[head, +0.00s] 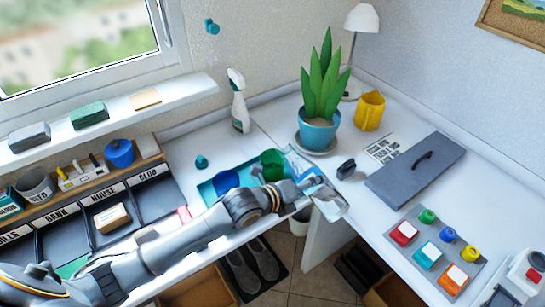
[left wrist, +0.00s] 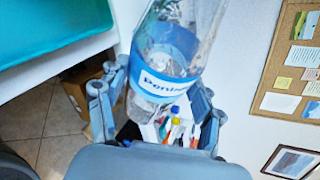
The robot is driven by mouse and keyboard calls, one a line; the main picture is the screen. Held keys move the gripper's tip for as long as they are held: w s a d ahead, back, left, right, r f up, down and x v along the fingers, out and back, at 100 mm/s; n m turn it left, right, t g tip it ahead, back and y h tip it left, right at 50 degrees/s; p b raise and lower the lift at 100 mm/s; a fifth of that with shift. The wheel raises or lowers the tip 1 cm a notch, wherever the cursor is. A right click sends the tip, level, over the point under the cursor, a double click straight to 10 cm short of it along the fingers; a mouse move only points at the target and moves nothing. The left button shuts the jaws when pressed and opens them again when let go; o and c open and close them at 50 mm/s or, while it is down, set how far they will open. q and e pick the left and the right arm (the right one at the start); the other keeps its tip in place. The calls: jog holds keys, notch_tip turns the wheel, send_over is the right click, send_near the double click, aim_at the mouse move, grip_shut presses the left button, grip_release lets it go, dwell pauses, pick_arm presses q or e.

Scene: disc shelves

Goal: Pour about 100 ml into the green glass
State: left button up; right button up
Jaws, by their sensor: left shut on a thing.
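A green glass (head: 272,163) stands at the back right of a teal tray (head: 209,193), with a blue glass (head: 226,181) to its left. My left gripper (head: 317,187) reaches over the desk just right of the tray. It is shut on a clear bottle with a blue label, which fills the middle of the left wrist view (left wrist: 167,70). In the head view the bottle looks tilted, with its clear end towards the green glass. I cannot make out its mouth, its liquid level or any stream. The gripper partly hides the bottle. My right gripper is not in view.
A spray bottle (head: 238,105) stands behind the tray.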

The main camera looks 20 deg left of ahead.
pick_arm(q)
jog(key=shift+d+r, duration=0.15)
jog(key=shift+r, duration=0.05)
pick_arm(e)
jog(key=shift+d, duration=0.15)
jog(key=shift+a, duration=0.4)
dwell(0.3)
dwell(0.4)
